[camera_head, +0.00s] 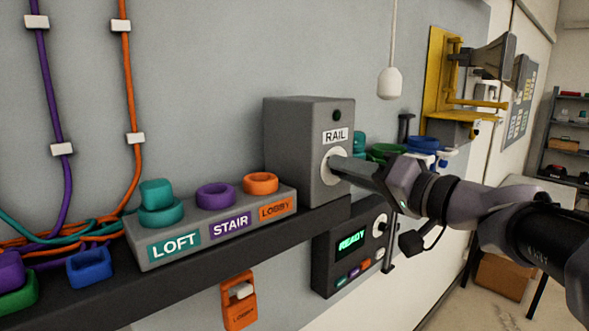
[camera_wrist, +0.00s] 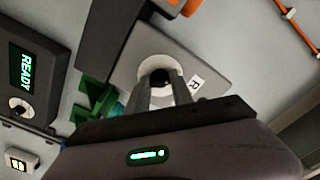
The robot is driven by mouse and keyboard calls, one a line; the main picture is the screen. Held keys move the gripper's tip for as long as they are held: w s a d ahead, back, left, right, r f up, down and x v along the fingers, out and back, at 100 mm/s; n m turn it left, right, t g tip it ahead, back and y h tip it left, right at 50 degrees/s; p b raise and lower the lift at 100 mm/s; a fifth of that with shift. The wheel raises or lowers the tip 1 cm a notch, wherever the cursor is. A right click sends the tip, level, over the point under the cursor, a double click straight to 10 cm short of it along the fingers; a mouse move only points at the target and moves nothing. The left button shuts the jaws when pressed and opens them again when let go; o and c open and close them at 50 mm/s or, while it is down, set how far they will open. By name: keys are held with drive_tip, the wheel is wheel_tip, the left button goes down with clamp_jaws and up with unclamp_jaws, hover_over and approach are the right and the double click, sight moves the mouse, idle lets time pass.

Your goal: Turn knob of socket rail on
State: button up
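The socket rail box is a grey box (camera_head: 309,150) with a white "RAIL" label and a small dark green lamp on its front. Its white round dial (camera_head: 334,168) sits below the label. My gripper (camera_head: 346,169) reaches in from the right, with its fingertips at the dial. In the wrist view, the white dial (camera_wrist: 152,68) with a dark knob centre (camera_wrist: 161,77) shows right at the tips of my gripper (camera_wrist: 163,88). The fingers are close together and cover part of the dial. Whether they grip the knob is hidden.
A grey block (camera_head: 216,228) labelled LOFT, STAIR and LOBBY stands left of the box on a dark ledge (camera_head: 240,255). A dark "READY" panel (camera_head: 345,252) hangs below. A white pendant (camera_head: 389,83) and yellow bracket (camera_head: 437,85) are behind. Green and blue rings (camera_head: 425,144) lie beyond my gripper.

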clamp_jaws()
drive_tip(key=shift+m, duration=8.9)
drive_tip(key=o, duration=0.6)
unclamp_jaws()
